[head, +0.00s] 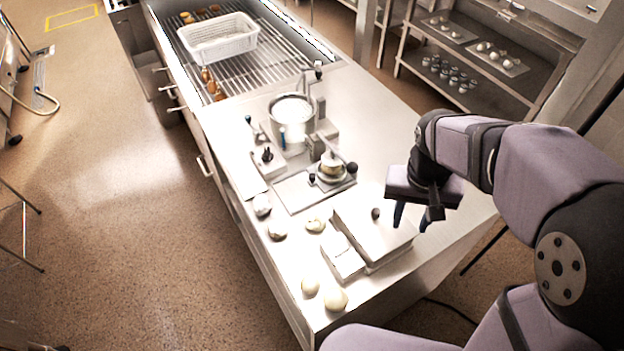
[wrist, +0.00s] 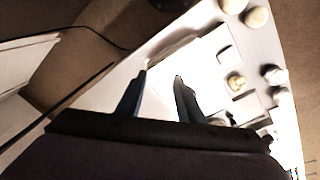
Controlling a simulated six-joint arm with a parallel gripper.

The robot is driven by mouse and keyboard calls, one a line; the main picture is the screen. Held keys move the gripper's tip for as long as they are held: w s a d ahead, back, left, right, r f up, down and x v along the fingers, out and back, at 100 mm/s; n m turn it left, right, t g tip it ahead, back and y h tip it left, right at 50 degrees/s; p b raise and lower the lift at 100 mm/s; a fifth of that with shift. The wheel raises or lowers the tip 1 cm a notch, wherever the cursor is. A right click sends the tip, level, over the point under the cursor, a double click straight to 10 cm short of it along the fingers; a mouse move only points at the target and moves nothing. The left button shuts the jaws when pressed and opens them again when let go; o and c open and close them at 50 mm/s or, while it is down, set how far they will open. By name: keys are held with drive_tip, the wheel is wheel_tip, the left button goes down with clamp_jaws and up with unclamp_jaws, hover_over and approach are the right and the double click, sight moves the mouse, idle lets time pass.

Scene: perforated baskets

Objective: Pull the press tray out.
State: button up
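A small metal press with a round pot-like part (head: 331,168) and black knobs stands mid-counter. A flat pale plate (head: 296,194) lies under and in front of it; I cannot tell for sure that this is the press tray. In front of it is a low white box (head: 372,238) with a dark knob on top and a smaller white block (head: 345,263) beside it. My gripper (head: 411,220) is open and empty, pointing down near the box's right side. In the wrist view its two fingers (wrist: 160,76) are apart over a bright white surface; finger height is unclear.
Several pale round balls (head: 335,299) lie along the counter's front and left. A larger cylindrical pot (head: 291,109) stands behind the press. A white perforated basket (head: 218,38) sits on the far slatted rack. Shelves (head: 470,68) stand at the back right.

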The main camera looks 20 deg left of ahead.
drive_tip(key=shift+m+t+h, duration=0.3)
drive_tip(key=shift+t+h, duration=0.1)
drive_tip(key=shift+t, duration=0.4)
drive_tip(key=w+a+b, duration=0.1)
drive_tip(key=w+a, duration=0.2)
drive_tip(key=a, duration=0.1)
drive_tip(key=w+a+b, duration=0.2)
drive_tip(key=w+a, duration=0.1)
drive_tip(key=a, duration=0.2)
drive_tip(key=w+a+f+b, duration=0.1)
drive_tip(key=w+a+b, duration=0.1)
drive_tip(key=w+a, duration=0.1)
drive_tip(key=shift+a+f, duration=0.1)
drive_tip(key=shift+a, duration=0.7)
drive_tip(key=w+a+b, duration=0.2)
drive_tip(key=a+b, duration=0.1)
drive_tip(key=a, duration=0.3)
drive_tip(key=m+t+b, duration=0.2)
drive_tip(key=m, duration=0.1)
approach(312, 176)
drive_tip(key=shift+p+x, duration=0.7)
drive_tip(key=shift+x, duration=3.45)
drive_tip(key=shift+a, duration=0.1)
